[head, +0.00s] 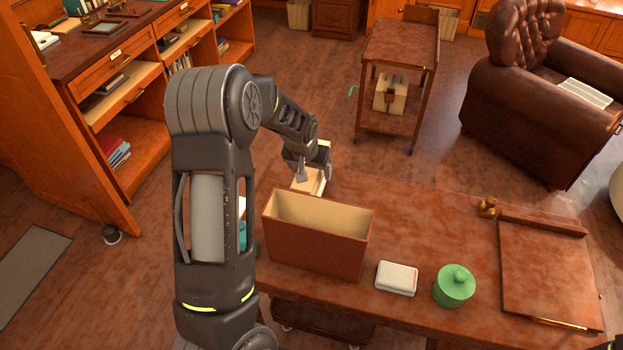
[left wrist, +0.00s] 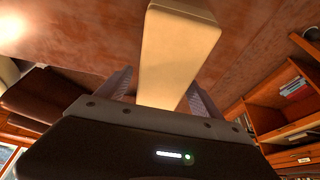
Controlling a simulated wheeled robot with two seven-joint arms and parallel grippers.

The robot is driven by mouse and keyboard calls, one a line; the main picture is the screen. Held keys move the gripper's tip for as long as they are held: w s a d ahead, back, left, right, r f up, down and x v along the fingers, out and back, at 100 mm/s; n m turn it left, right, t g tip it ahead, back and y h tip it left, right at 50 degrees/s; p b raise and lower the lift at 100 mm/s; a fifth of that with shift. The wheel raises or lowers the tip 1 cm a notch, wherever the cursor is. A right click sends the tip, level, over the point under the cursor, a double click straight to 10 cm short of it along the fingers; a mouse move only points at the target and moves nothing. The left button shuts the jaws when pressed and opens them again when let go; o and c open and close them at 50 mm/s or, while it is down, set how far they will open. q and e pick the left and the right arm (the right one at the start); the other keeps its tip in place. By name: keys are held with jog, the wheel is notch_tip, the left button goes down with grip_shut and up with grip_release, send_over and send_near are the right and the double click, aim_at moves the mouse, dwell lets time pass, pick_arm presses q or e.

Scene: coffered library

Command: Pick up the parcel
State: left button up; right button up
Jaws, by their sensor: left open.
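The parcel looks to be a plain pale tan box (head: 311,186) at the far edge of the desk, behind the brown open-topped box; my left gripper partly covers it. In the left wrist view this pale box (left wrist: 178,45) reaches in between the two fingers, with its long face towards the camera. My left gripper (head: 314,172) is open, with one finger on each side of the box; it also shows in the left wrist view (left wrist: 160,92). I cannot tell whether the fingers touch it. My right gripper is not in view.
The brown open-topped box (head: 315,246) stands close in front of the parcel. A white case (head: 397,278), a green lidded jar (head: 454,286) and a writing board (head: 546,268) are on the desk (head: 425,222). Beyond it stands a trolley (head: 401,45) with a strapped tan box (head: 398,100) below.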

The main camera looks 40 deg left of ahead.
pick_arm(q)
jog(key=shift+x, duration=1.05)
jog(key=shift+a, duration=0.1)
jog(key=shift+c, duration=0.6)
grip_shut()
jog(key=shift+r, duration=0.1)
